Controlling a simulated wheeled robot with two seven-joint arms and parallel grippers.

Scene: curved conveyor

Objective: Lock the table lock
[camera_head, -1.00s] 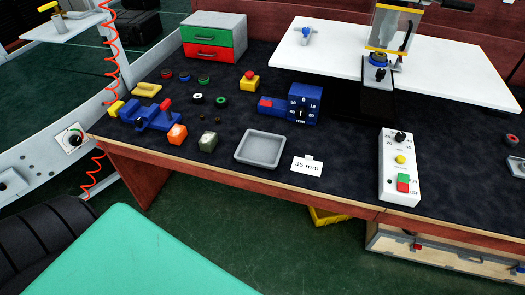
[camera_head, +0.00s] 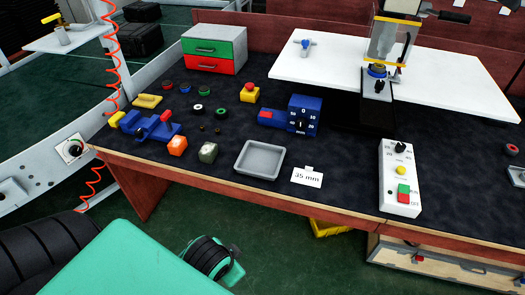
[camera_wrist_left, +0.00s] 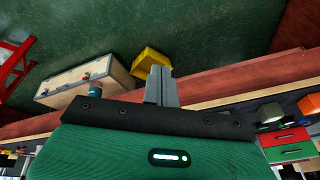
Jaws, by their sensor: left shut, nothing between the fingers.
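No part is labelled as the table lock. A small blue handle (camera_head: 305,43) stands on the white table (camera_head: 440,88) at the back, left of the machine (camera_head: 392,40) with a clear guard. A blue ring with a dark clamp-like part (camera_head: 377,72) sits under that guard. My left gripper (camera_wrist_left: 161,85) shows in the left wrist view, its grey fingers together and empty, low in front of the bench edge. In the head view only a green and black link of my arm shows at the bottom; the gripper is hidden. My right gripper is not in view.
The dark bench holds a blue dial block (camera_head: 304,115), a grey tray (camera_head: 260,160), a "35 mm" card (camera_head: 307,177), a white control box (camera_head: 399,178) and a red-green drawer unit (camera_head: 215,50). A yellow bin (camera_wrist_left: 153,62) and wooden drawer (camera_wrist_left: 95,88) sit below the bench.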

